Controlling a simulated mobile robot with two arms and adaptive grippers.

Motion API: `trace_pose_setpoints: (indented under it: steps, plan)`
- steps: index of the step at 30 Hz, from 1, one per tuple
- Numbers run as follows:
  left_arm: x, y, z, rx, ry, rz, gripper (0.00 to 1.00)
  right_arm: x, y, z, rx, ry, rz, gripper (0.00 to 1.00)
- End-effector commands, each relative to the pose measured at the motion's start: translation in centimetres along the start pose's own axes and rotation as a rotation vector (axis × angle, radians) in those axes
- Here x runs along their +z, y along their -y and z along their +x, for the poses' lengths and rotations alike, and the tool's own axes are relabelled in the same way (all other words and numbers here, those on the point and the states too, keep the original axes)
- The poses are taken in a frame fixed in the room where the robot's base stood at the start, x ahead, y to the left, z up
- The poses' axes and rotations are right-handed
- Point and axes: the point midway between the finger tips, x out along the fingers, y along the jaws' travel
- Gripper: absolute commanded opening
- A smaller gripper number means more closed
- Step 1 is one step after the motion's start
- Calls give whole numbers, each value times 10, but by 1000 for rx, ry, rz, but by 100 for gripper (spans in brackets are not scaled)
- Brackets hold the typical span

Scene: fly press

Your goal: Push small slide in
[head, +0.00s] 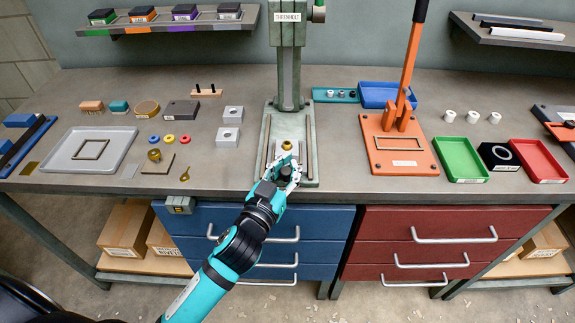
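The green fly press (289,75) stands at the back middle of the bench, with its base (309,165) reaching to the front. A small pale slide (294,151) seems to lie between two rails on the base, with a brass piece (287,145) on it. My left gripper (287,165) is at the front of the base, over the slide's near end. A dark round part shows between its fingers. Whether it grips this part is unclear, and the slide's front end is hidden. My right gripper is not in view.
Right of the press is an orange lever press (400,150) with a tall handle, then green (459,160) and red (538,162) trays. Left are two grey blocks (228,137), small coloured parts and a grey tray (70,160). Drawers (260,240) lie below the bench edge.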

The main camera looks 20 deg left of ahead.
Motion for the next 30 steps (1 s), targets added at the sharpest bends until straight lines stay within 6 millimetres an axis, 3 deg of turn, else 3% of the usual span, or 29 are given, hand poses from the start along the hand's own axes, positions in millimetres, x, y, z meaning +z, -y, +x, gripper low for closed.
trace_pose_setpoints:
  steps: [7, 15, 24, 30]
  plan:
    - [1, 5, 3, -10, 3, 6, 0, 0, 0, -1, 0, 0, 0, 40]
    - [0, 21, 37, -13, 3, 7, 0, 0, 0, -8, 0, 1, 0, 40]
    - [2, 23, 39, -14, 5, 7, 0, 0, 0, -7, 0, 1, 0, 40]
    - [1, 22, 39, -12, 5, 6, 28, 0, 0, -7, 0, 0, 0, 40]
